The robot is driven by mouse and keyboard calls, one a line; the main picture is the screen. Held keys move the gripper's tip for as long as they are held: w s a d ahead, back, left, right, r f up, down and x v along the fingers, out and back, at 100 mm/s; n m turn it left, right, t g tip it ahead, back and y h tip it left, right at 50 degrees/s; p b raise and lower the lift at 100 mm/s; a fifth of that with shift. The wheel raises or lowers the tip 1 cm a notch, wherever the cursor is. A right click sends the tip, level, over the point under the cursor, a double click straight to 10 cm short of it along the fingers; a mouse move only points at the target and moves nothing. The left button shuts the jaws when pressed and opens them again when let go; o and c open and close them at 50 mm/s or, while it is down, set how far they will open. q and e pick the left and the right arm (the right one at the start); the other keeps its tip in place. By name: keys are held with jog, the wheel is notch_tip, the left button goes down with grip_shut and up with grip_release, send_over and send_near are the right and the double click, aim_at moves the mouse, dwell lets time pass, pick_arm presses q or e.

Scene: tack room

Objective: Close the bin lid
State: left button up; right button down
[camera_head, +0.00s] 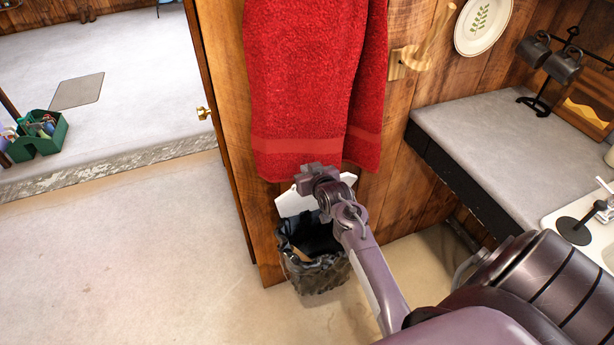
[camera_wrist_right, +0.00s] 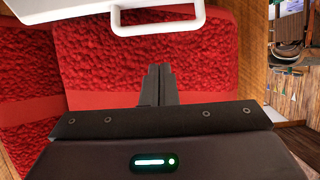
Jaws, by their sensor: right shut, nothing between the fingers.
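The bin (camera_head: 318,272) stands on the floor against the wooden wall, lined with a dark bag, and its mouth is open. Its white lid (camera_head: 292,203) is raised and tilted up at the back, under the red towel. My right gripper (camera_head: 306,178) is at the lid's upper part, in front of the towel, and hides some of the lid. In the right wrist view the lid (camera_wrist_right: 90,12) and its white handle loop (camera_wrist_right: 160,28) show at the top. The shut, empty fingers (camera_wrist_right: 158,82) point toward the towel, apart from the handle in that picture. My left gripper is not in view.
A red towel (camera_head: 315,80) hangs on the wall right behind the gripper. A grey counter (camera_head: 500,125) stands at the right, close to my arm. A green caddy (camera_head: 42,140) sits far left. The floor left of the bin is clear.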

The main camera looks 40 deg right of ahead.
jog(key=x, duration=0.3)
jog(key=shift+r, duration=0.1)
jog(key=shift+s+a+f+p, duration=0.15)
jog(key=shift+s+f+p, duration=0.25)
jog(key=shift+s+p, duration=0.15)
jog(key=shift+s+a+f+p, duration=0.15)
jog(key=shift+s+f+p, duration=0.25)
jog(key=shift+s+p, duration=0.15)
jog(key=shift+s+a+f, duration=0.1)
jog(key=shift+s+f, duration=0.2)
jog(key=shift+s, duration=0.1)
jog(key=shift+f, duration=0.1)
